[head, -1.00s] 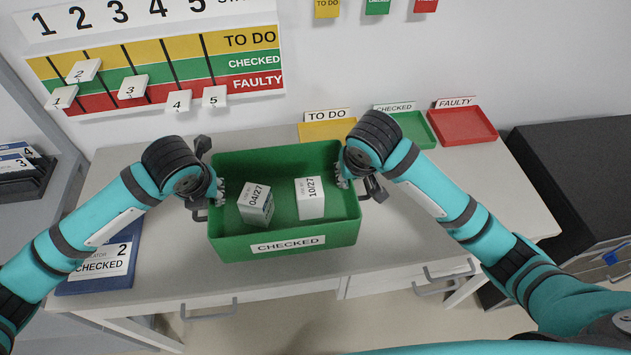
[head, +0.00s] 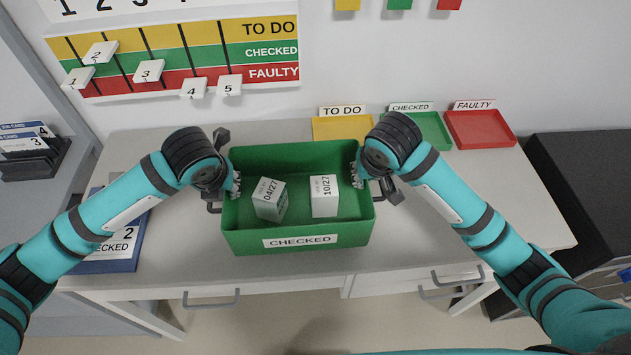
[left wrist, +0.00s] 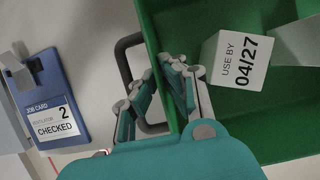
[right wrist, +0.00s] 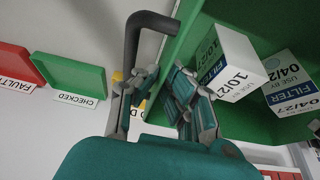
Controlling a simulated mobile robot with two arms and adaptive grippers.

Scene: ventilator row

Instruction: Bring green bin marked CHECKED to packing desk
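The green bin marked CHECKED (head: 262,241) is over the light grey desk in the head view, upright, with two white boxes inside. I cannot tell whether its base touches the desk. My left gripper (head: 232,183) is at its left side, with one finger inside and one outside the wall; in the left wrist view the fingers (left wrist: 160,85) close around the wall by the dark handle. My right gripper (head: 358,177) holds the right side the same way, and in the right wrist view its fingers (right wrist: 155,90) straddle the wall by the handle. No packing desk is identifiable.
Yellow TO DO (head: 343,128), green CHECKED (head: 432,130) and red FAULTY (head: 480,130) trays stand at the desk's back. A blue job card holder (head: 108,265) lies left. A dark cabinet (head: 580,180) stands right, a card rack (head: 35,165) far left. The wall blocks behind.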

